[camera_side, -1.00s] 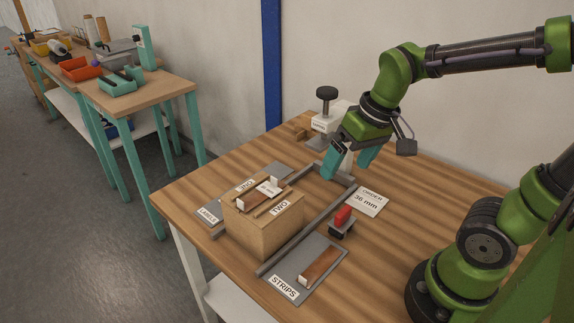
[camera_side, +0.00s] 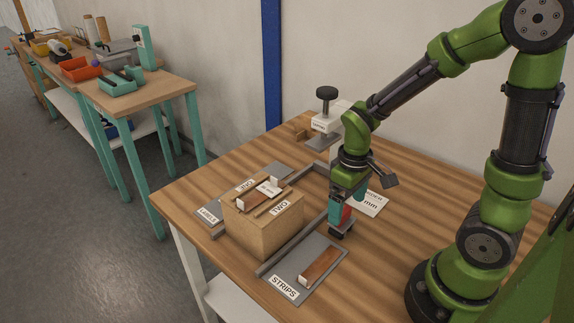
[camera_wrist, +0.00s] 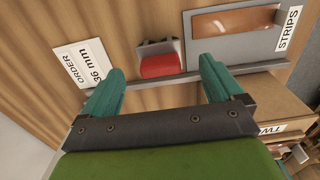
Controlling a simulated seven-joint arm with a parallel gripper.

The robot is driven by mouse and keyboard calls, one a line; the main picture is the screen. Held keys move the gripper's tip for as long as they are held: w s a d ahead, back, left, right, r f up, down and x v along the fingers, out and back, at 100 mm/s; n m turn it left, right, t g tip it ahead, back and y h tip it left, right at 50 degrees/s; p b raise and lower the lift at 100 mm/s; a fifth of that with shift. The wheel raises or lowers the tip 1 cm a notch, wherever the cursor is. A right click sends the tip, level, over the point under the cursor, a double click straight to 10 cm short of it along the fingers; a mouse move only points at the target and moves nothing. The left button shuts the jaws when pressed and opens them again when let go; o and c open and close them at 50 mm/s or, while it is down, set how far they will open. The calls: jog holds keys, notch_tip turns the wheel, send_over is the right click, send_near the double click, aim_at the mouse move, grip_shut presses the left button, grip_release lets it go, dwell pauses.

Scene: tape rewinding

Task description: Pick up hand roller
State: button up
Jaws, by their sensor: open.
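The hand roller (camera_side: 347,213), a red block on a dark base, stands on the wooden table beside the grey rail. In the wrist view its red top (camera_wrist: 160,66) shows just beyond and between my fingertips. My gripper (camera_side: 341,212) points down over it, with teal fingers apart. One finger hides part of the red block in the side view. In the wrist view the fingers (camera_wrist: 162,66) stand left and right of the roller with gaps, not closed on it.
A grey STRIPS plate (camera_side: 290,290) with a brown strip lies in front. A wooden box (camera_side: 250,232) marked TWO stands left. The ORDER card (camera_side: 373,205) lies right behind my gripper. A white press (camera_side: 330,122) stands at the back.

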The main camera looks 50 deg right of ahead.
aim_at(344, 210)
jog(key=f, duration=0.5)
jog(key=shift+w+f, duration=0.3)
jog(key=shift+w, duration=0.05)
jog(key=c, duration=1.2)
